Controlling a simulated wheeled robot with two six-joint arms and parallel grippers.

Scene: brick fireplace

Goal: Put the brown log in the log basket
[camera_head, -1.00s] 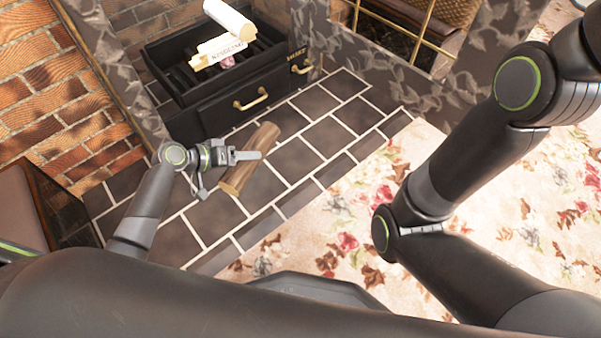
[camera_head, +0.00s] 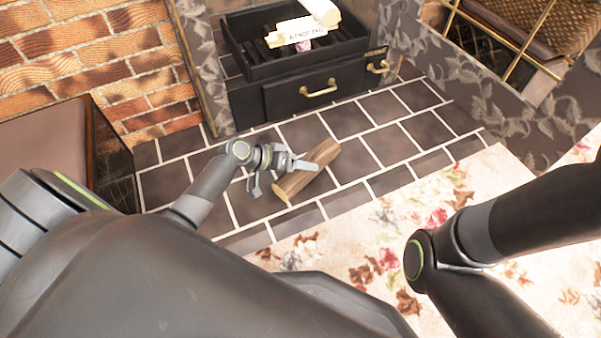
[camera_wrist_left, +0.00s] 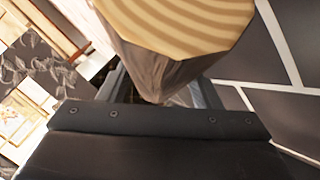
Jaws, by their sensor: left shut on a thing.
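The brown log (camera_head: 298,184) is at the tiled hearth in the head view, at a slant. I cannot tell whether it touches the tiles. My left gripper (camera_head: 284,177) is shut on it, with a finger along its upper side. In the left wrist view the log's pale ringed end (camera_wrist_left: 180,18) fills the top middle, with bark below it between the jaws; the fingertips are mostly hidden. A woven wicker piece (camera_head: 562,28) in a gold frame shows at the top right; I cannot tell whether it is the log basket. My right gripper is outside the pictures.
A black fire grate (camera_head: 245,66) with a drawer and brass handles stands behind the log, holding pale logs and a kindling label. A brown padded box (camera_head: 45,150) is at left.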

